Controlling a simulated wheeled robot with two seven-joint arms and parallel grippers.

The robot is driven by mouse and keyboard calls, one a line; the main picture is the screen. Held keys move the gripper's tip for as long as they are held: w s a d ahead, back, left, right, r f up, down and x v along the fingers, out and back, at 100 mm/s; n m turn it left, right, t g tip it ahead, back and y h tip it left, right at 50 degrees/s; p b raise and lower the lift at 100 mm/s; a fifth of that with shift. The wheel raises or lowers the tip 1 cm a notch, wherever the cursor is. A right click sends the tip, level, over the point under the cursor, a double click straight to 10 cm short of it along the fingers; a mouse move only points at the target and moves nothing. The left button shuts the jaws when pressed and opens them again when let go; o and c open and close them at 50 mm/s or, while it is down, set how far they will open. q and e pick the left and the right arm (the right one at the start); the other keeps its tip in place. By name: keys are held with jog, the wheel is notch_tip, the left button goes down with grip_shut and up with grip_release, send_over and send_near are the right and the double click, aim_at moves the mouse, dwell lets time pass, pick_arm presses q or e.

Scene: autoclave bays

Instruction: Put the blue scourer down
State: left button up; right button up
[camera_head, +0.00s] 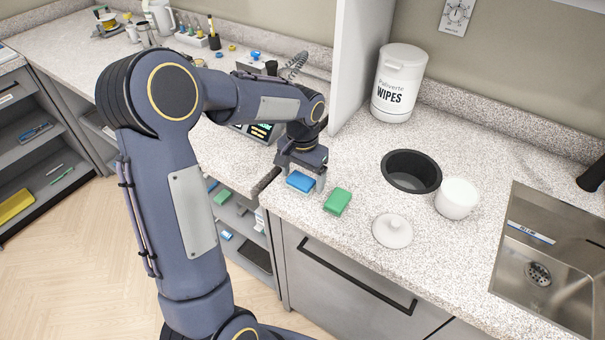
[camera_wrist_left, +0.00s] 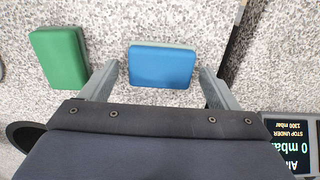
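The blue scourer (camera_head: 299,181) lies flat near the front edge of the speckled counter, by the counter's left end. It also shows in the left wrist view (camera_wrist_left: 161,66), with a thin greenish layer at its far edge. My left gripper (camera_head: 300,185) is low over the counter with one finger on each side of the scourer. In the left wrist view, its fingers (camera_wrist_left: 160,72) are apart, with a small gap on both sides of the scourer. My right gripper is in neither view.
A green scourer (camera_head: 337,201) lies just right of the gripper. A white lid (camera_head: 392,231), dark round pot (camera_head: 411,160), white cup (camera_head: 457,197) and wipes tub (camera_head: 398,85) stand further right, before the sink (camera_head: 520,215). A white partition (camera_head: 352,60) rises behind.

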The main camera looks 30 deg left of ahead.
aim_at(303, 178)
pick_arm(q)
jog(key=shift+r, duration=0.3)
notch_tip(303, 178, up, 10)
jog(key=r, duration=0.1)
jog(key=s+d+r+t+h, duration=0.2)
jog(key=s+r+t, duration=0.1)
jog(key=s, duration=0.9)
jog(key=s+d+f+n+t+h, duration=0.1)
jog(key=s+d+f, duration=0.1)
jog(key=s, duration=0.3)
jog(key=s+d+f+n+t, duration=0.1)
jog(key=s+d+f, duration=0.2)
jog(key=s, duration=0.3)
jog(key=shift+d+f+n+t+h, duration=0.15)
jog(key=shift+f+n+t+h, duration=0.15)
jog(key=shift+h, duration=0.1)
